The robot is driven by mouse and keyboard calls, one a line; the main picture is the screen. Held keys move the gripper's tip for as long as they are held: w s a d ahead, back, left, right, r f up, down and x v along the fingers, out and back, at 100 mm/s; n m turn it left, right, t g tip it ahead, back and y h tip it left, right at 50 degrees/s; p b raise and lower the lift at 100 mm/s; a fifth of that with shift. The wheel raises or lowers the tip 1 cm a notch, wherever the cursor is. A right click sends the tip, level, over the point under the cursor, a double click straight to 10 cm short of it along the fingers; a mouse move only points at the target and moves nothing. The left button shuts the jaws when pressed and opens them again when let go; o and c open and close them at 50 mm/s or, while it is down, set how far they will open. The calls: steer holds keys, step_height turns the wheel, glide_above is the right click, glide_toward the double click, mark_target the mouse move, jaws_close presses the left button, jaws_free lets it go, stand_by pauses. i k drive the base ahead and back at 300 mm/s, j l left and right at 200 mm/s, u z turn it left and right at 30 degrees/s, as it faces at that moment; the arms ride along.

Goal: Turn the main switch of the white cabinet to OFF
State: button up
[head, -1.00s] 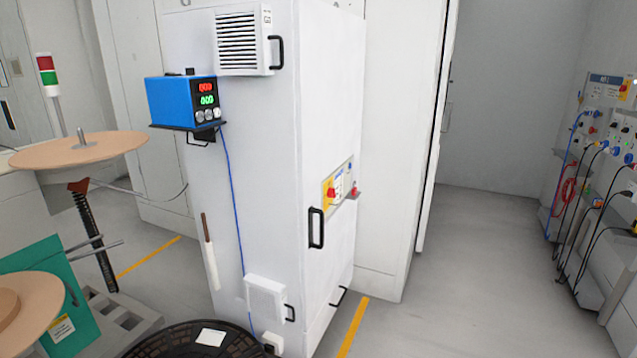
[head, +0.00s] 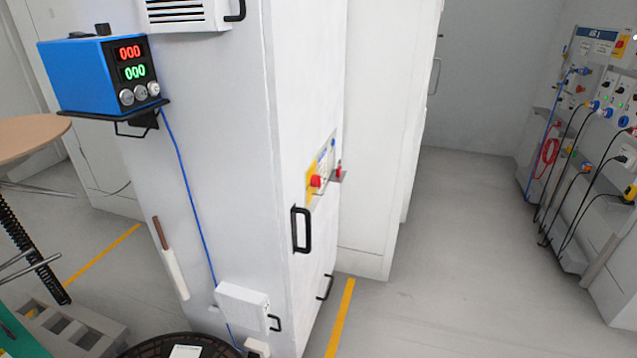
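The white cabinet (head: 235,185) stands upright left of centre in the head view. On its right-hand face is a yellow plate with the red main switch (head: 316,181), seen at a steep angle, so I cannot tell its setting. A small panel (head: 327,160) sits beside the switch, with a small grey ledge bearing a red item (head: 339,173) at its right. A black handle (head: 301,230) is below the switch. My gripper is not in view.
A blue power supply (head: 95,75) on a bracket juts from the cabinet's left face. A dark round reel (head: 180,345) lies at its foot. A wall panel with cables (head: 590,110) stands at the right. The grey floor (head: 440,260) between is clear.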

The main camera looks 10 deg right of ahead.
mark_target(316, 182)
steer(key=i+l, duration=0.4)
steer(key=i+l+z, duration=0.15)
steer(key=i+l, duration=0.25)
steer(key=i, duration=0.15)
steer(key=i+l, duration=0.35)
steer(key=i+l+z, duration=0.1)
steer(key=i+l, duration=0.25)
steer(key=i, duration=0.25)
